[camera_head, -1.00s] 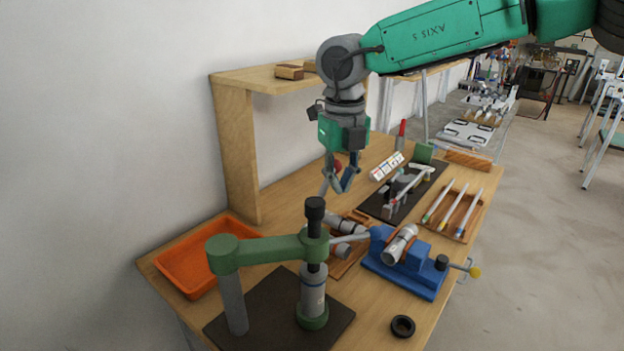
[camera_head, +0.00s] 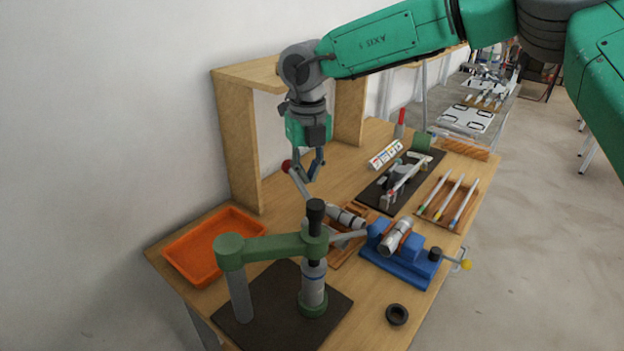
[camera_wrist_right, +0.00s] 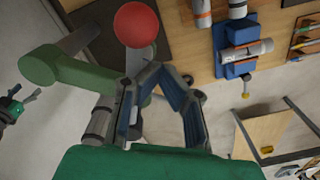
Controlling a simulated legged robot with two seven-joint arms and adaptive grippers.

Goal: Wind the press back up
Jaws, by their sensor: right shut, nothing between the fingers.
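The press has a green arm (camera_head: 270,248) on a grey post, a black ram (camera_head: 317,218) and a grey cylinder (camera_head: 313,285) below the ram. Its lever (camera_head: 299,183) slants up and left to a red ball knob (camera_head: 286,165). My right gripper (camera_head: 314,175) is shut and empty, just right of the knob. In the right wrist view, the red knob (camera_wrist_right: 136,24) lies beyond and slightly left of the fingertips (camera_wrist_right: 160,70); contact cannot be told. A green and dark shape (camera_wrist_right: 14,106) at that view's left edge may be my left gripper; its jaws are unclear.
An orange tray (camera_head: 168,257) is left of the press. A blue vise (camera_head: 405,268) holding a grey cylinder stands to the right, with a black ring (camera_head: 397,314) in front. A wooden shelf (camera_head: 239,150) rises behind. Pens and a dark mat (camera_head: 372,196) lie farther right.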

